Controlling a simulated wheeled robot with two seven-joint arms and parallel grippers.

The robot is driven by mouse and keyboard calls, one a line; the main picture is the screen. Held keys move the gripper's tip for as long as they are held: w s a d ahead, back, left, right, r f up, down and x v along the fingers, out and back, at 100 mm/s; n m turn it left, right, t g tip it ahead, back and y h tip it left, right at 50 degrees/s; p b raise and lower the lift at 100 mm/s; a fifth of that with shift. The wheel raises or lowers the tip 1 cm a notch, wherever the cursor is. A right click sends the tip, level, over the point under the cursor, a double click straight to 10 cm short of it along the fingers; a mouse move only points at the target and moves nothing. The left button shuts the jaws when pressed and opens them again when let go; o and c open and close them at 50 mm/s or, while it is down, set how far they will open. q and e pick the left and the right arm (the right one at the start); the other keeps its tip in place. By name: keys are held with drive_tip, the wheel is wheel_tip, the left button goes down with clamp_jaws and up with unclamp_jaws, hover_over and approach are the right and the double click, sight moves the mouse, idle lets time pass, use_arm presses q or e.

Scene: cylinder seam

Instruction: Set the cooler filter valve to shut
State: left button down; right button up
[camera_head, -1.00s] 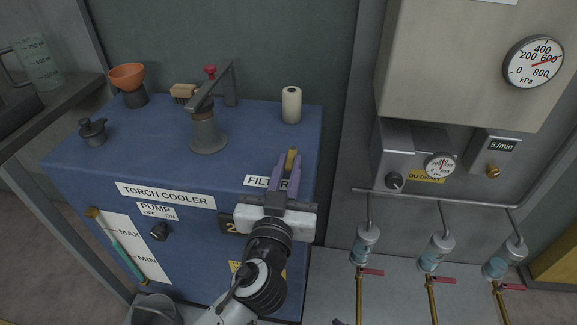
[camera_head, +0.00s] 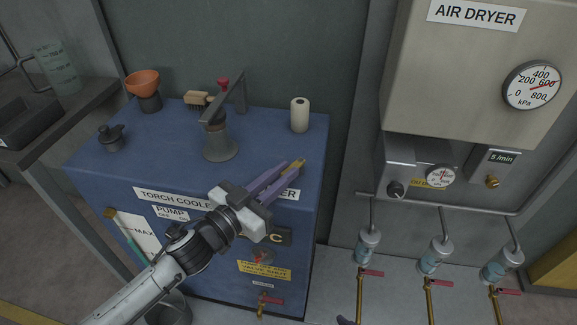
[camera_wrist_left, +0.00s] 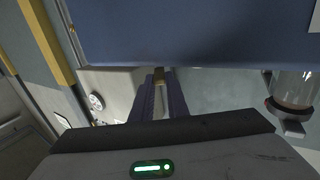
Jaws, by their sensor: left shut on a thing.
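The blue torch cooler (camera_head: 110,165) stands at centre left in the head view. Its FILTER label (camera_head: 290,194) is partly covered by my left gripper (camera_head: 288,171). That gripper's purple fingers are shut on a small brass-tipped thing (camera_head: 299,164), above the cooler's front right edge. Low on the cooler front are a red-marked fitting (camera_head: 262,258), a yellow VALVE SHUT label (camera_head: 264,271) and a red lever (camera_head: 270,299). I cannot tell which is the filter valve.
A hand pump (camera_head: 220,145), orange funnel (camera_head: 143,82), brush (camera_head: 196,97), dark cap (camera_head: 112,138) and white roll (camera_head: 299,115) stand on the cooler. The air dryer (camera_head: 470,70) hangs at right, with several red-levered brass pipes below. A bucket (camera_head: 172,310) stands low at left.

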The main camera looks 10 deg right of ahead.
use_arm(q)
drive_tip(key=shift+w+a+m+g+h, duration=0.4)
drive_tip(key=shift+w+m+g+h, duration=0.25)
drive_tip(key=shift+m+g, duration=0.3)
drive_tip(key=g+b, duration=0.1)
drive_tip(key=m+g+h, duration=0.1)
drive_tip(key=shift+w+a+f+m+g+b, duration=0.1)
drive_tip(key=shift+w+m+g+b, duration=0.15)
drive_tip(key=shift+w+g+b, duration=0.1)
drive_tip(key=shift+w+m+g+h+b, duration=0.1)
drive_tip(key=shift+m+g+h+b, duration=0.3)
drive_tip(key=shift+g, duration=0.2)
drive_tip(key=shift+w+a+g, duration=0.1)
drive_tip(key=shift+g, duration=0.2)
use_arm(e)
drive_tip(key=shift+w+a+f, duration=0.15)
drive_tip(key=shift+w+f, duration=0.15)
drive_tip(key=shift+f, duration=0.3)
use_arm(q)
drive_tip(key=c, duration=1.7)
unclamp_jaws()
drive_tip(key=shift+m, duration=0.3)
use_arm(e)
drive_tip(key=shift+s+f, duration=0.1)
drive_tip(key=shift+f, duration=0.05)
use_arm(q)
drive_tip(key=v, duration=1)
use_arm(e)
drive_tip(key=shift+s, duration=0.1)
